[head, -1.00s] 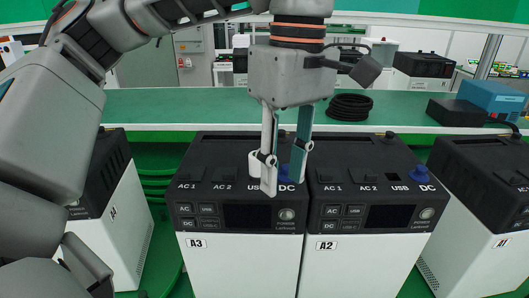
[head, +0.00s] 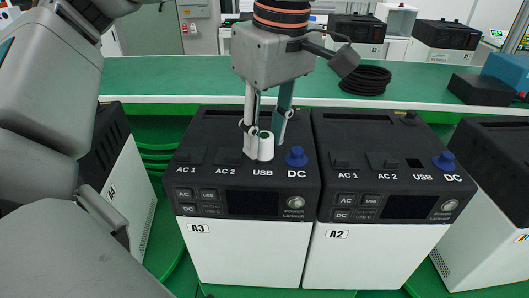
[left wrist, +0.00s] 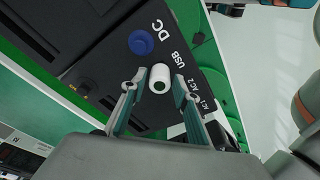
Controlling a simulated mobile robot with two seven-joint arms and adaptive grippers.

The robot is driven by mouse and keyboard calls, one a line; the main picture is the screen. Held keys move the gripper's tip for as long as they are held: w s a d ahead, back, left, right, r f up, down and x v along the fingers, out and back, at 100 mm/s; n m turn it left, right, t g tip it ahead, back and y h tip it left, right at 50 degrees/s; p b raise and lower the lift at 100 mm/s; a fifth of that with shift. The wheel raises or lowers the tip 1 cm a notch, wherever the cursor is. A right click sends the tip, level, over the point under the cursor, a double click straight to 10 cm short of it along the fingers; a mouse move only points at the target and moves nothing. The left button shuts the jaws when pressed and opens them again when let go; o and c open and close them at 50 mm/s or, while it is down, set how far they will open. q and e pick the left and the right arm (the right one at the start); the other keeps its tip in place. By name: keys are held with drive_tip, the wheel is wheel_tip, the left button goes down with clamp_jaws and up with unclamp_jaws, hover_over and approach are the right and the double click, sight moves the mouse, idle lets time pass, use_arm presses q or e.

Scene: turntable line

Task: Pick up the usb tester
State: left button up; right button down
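The usb tester (head: 266,146) is a short white cylinder with a dark green round opening. It stands upright at the USB spot on top of the power unit A3 (head: 240,250), left of the blue DC knob (head: 296,157). My left gripper (head: 266,132) points down over it, open, with one finger on either side. In the left wrist view the tester (left wrist: 160,78) sits between the two fingertips (left wrist: 160,82), which look slightly apart from it. My right gripper is in neither view.
Power unit A2 (head: 375,255) stands close on the right with its own blue DC knob (head: 443,160). Behind is a green bench (head: 180,78) with a coiled black cable (head: 365,80) and a dark box (head: 478,89). More units stand at both sides.

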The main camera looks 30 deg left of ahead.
sight(264, 135)
use_arm(q)
drive_tip(key=shift+a+f, duration=0.1)
drive_tip(key=shift+f, duration=0.5)
clamp_jaws()
wheel_tip(264, 135, up, 20)
idle(0.3)
